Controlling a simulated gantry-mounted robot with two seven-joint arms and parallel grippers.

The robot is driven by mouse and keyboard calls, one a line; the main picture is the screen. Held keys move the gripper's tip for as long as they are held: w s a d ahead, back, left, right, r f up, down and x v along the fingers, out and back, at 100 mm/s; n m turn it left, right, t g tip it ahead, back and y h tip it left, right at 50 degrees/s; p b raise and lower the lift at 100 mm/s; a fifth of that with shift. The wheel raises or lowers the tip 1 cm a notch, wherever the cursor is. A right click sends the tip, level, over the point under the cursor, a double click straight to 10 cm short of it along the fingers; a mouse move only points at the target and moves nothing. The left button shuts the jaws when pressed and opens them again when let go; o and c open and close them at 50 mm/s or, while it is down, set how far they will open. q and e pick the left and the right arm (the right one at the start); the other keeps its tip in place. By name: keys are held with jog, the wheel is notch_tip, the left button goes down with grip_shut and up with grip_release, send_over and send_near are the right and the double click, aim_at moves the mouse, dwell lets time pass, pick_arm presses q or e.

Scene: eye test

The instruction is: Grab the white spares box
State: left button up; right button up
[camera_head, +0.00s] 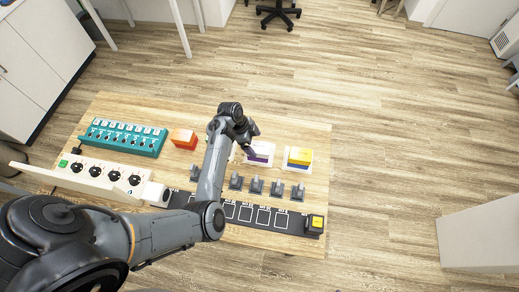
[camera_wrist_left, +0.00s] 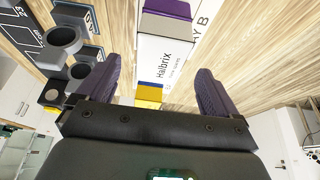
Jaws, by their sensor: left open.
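In the head view a white box with a purple band (camera_head: 265,147) lies on the table, partly hidden by my left gripper (camera_head: 254,141). In the left wrist view a white box face (camera_wrist_left: 165,58) reads "Halbrix" with smaller print beneath. A purple part lies beyond it, and blue and yellow patches show at its near end; I cannot tell whether these belong to the same box. My left gripper (camera_wrist_left: 160,68) is open, its two purple fingers on either side of the white face in the picture. Contact is not visible. My right gripper is not in view.
A yellow box with a blue band (camera_head: 300,156) stands just right. Several grey holders (camera_head: 256,186) stand in front, before a dark marked strip (camera_head: 262,216). An orange box (camera_head: 184,138), a teal block (camera_head: 124,136) and a white block with dark knobs (camera_head: 104,174) are at left.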

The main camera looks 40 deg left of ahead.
aim_at(259, 147)
pick_arm(q)
jog(key=shift+x, duration=2.55)
jog(key=shift+w+d+r, duration=0.1)
jog(key=shift+w+d, duration=0.05)
jog(key=shift+c, duration=0.2)
jog(key=c, duration=1.1)
